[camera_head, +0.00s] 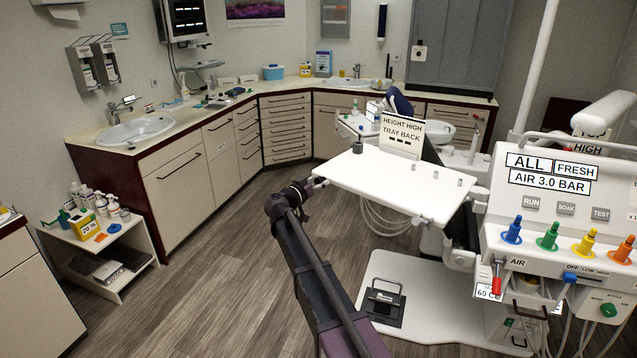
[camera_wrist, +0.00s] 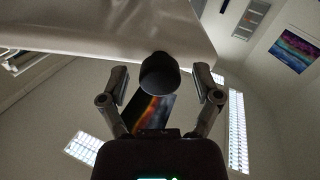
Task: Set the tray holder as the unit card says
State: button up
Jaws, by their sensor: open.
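The tray holder (camera_head: 400,190) is a flat white tray at mid-height in the head view, with small pegs on top. The unit card (camera_head: 402,138) stands at its back edge and reads "HEIGHT HIGH" and "TRAY BACK". A dark cylinder (camera_head: 358,147) sits at the tray's back left. My gripper (camera_head: 320,183) is at the tray's left corner. In the wrist view my gripper (camera_wrist: 160,78) is open, with a dark round knob (camera_wrist: 158,74) between its fingers, below the pale tray underside (camera_wrist: 120,30). I cannot tell whether the fingers touch the knob.
The dental unit panel (camera_head: 550,210) with coloured knobs stands right of the tray; a "HIGH" label (camera_head: 588,150) shows above it. A white base plate (camera_head: 430,310) with a foot pedal (camera_head: 383,300) lies below. A low bottle shelf (camera_head: 100,245) is at left. Wooden floor between is clear.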

aim_at(334, 158)
grip_shut()
jog(key=w+d+g, duration=0.1)
jog(key=w, duration=0.2)
jog(key=w+d+m+g+h, duration=0.1)
jog(key=w, duration=0.2)
jog(key=w+d+m+h, duration=0.1)
jog(key=w, duration=0.2)
jog(key=shift+w+g, duration=0.3)
jog(key=shift+g, duration=0.1)
jog(key=w+d+g, duration=0.1)
jog(key=w, duration=0.1)
jog(key=w+d+m+h, duration=0.1)
jog(key=w+d, duration=0.1)
jog(key=w, duration=0.1)
jog(key=w+d+m+g, duration=0.1)
jog(key=w, duration=0.1)
jog(key=shift+w+d+g+h, duration=0.25)
jog(key=shift+d+g+h, duration=0.05)
jog(key=shift+d, duration=0.05)
grip_release()
jog(key=shift+a, duration=0.1)
